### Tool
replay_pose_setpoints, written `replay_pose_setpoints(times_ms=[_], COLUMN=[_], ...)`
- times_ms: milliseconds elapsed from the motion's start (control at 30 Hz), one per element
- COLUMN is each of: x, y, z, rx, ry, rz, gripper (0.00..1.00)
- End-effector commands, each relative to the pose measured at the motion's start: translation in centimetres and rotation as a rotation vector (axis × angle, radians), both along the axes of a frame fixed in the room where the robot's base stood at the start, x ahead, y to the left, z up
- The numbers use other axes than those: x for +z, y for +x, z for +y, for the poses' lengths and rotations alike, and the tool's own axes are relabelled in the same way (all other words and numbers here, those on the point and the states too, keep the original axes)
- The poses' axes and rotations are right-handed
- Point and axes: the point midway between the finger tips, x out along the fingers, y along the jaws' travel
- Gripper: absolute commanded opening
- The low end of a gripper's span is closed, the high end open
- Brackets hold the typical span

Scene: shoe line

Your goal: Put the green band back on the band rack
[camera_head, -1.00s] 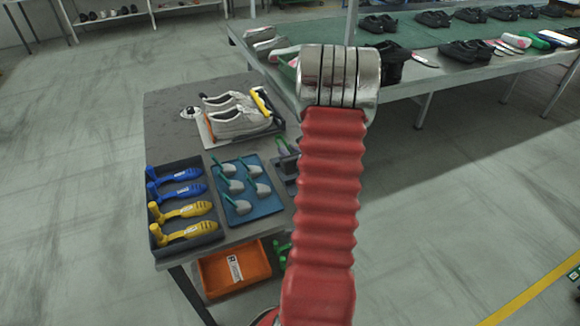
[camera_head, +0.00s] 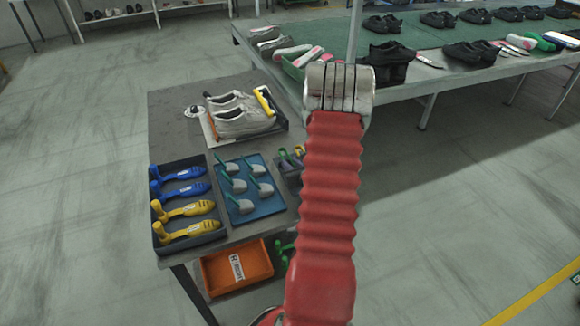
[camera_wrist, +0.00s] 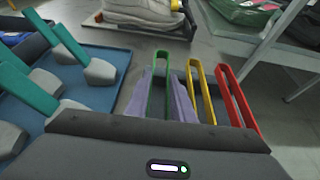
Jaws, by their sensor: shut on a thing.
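In the wrist view, the green band (camera_wrist: 161,53) is an upright narrow loop between the two lavender fingers of my gripper (camera_wrist: 160,98). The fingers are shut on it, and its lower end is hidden. A yellow band (camera_wrist: 206,95) and a red band (camera_wrist: 240,96) stand just to its right. In the head view, the dark band rack (camera_head: 290,180) is at the right edge of the grey table, partly behind my red arm. My gripper is hidden there. I cannot tell whether the green band touches the rack.
A blue tray (camera_head: 233,212) of green-handled tools and a dark tray (camera_head: 215,238) of blue and yellow tools lie left of the rack. Grey shoes (camera_head: 243,122) stand behind. An orange bin (camera_head: 210,275) is below. The shoe line (camera_head: 420,32) runs along the back.

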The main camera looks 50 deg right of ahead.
Motion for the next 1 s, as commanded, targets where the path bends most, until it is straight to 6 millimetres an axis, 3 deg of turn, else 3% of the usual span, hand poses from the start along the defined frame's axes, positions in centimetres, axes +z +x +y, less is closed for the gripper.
replay_pose_setpoints(times_ms=[433, 467, 600, 700, 1000], x=[-0.64, -0.59, -0.59, -0.59, -0.47], y=[-0.07, -0.06, -0.07, -0.08, -0.09], z=[-0.04, -0.04, -0.05, -0.06, -0.06], rx=[-0.001, -0.001, -0.002, -0.002, -0.002], ry=[0.0, 0.0, -0.001, -0.001, -0.001], rz=[0.0, 0.0, 0.0, 0.0, 0.0], gripper=[0.01, 0.24, 0.34, 0.41, 0.41])
